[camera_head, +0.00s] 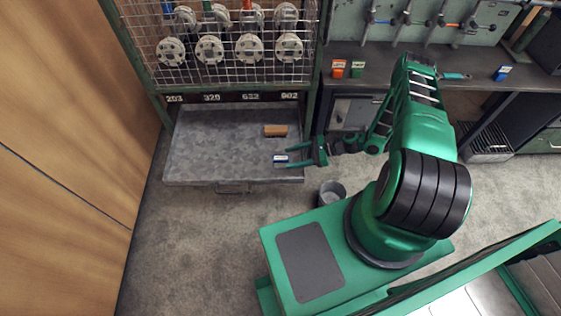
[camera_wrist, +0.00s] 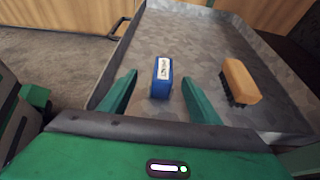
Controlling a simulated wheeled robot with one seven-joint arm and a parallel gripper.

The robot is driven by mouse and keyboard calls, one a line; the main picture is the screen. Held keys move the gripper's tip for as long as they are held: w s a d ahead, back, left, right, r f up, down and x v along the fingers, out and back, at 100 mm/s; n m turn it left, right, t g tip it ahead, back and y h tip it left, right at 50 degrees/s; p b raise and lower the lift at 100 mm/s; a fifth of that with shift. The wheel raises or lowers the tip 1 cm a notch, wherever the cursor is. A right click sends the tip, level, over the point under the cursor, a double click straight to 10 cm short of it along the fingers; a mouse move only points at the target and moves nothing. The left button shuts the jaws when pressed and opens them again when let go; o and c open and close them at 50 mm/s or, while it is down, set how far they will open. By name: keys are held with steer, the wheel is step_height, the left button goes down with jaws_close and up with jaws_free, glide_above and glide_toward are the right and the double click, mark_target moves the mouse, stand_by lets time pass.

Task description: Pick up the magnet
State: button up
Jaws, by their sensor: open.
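The magnet looks to be the small blue block with a white label (camera_head: 280,159), lying in the grey metal tray (camera_head: 205,150) near its right front corner. It also shows in the wrist view (camera_wrist: 161,77), where the lettering on its label is too small to read surely. My gripper (camera_head: 288,158) is open, reaching in over the tray's right edge. In the wrist view the two green fingers (camera_wrist: 158,88) stand apart, one on each side of the block. Gaps show between the block and both fingers, so I see no grip on it.
A wooden brush with dark bristles (camera_head: 275,130) lies in the tray behind the block; it is to the right in the wrist view (camera_wrist: 240,82). A wire cage with gauges (camera_head: 210,50) stands above the tray. A bucket (camera_head: 332,193) stands on the floor. The tray's left half is clear.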

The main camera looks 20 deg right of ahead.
mark_target(281, 159)
steer(key=shift+w+x, duration=0.1)
steer(key=shift+x, duration=1.3)
steer(key=shift+w+x, duration=0.15)
steer(key=shift+x, duration=1.3)
steer(key=shift+d, duration=0.1)
jaws_close()
